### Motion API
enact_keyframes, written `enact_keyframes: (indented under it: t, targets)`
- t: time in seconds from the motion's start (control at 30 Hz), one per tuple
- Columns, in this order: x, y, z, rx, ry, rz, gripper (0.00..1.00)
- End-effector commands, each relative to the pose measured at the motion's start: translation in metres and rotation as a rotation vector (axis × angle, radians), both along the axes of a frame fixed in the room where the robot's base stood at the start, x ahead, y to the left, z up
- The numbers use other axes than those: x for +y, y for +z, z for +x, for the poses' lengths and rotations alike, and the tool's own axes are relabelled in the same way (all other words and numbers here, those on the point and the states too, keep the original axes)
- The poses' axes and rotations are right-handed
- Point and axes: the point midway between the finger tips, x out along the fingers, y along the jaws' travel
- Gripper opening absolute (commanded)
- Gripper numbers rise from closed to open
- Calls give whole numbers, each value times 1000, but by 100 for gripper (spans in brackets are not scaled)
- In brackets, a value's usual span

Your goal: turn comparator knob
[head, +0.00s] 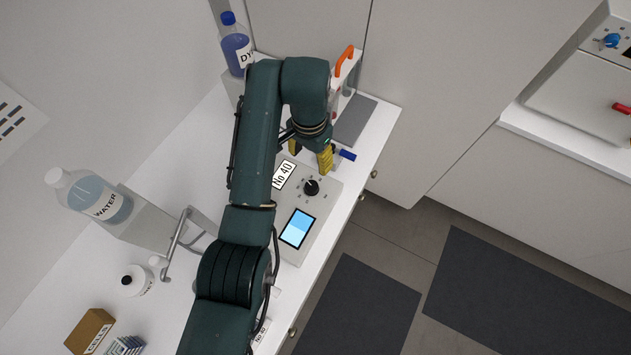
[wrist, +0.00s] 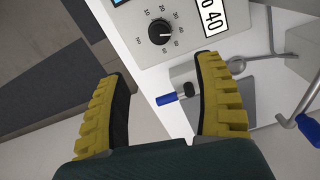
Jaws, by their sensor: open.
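The comparator (head: 315,215) is a light grey box on the white counter, with a "No 40" label and a lit blue screen (head: 297,228). Its black knob (head: 311,187) sits on a numbered dial, and a white pointer mark shows on the knob. In the wrist view the knob (wrist: 160,31) is at top centre, beyond the fingertips and apart from them. My gripper (head: 311,155) has yellow ribbed fingers. It is open and empty, above the far end of the comparator; in the wrist view its fingers (wrist: 160,70) stand wide apart. My arm hides part of the comparator's left side.
A blue-handled part (head: 346,155) juts out beside the gripper, and it shows between the fingers in the wrist view (wrist: 168,99). A dye bottle (head: 236,45) and an orange handle (head: 344,60) stand at the back. A water bottle (head: 95,197) is at left.

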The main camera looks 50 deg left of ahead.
Motion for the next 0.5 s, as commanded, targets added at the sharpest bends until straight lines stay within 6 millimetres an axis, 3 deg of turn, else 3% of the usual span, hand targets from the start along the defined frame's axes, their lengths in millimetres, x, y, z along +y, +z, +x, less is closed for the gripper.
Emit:
enact_keyframes:
  t: [0.27,0.5]
  targets:
    - [-1,-48,0,1,-1,-1,69]
    - [-2,-107,0,1,-1,0,69]
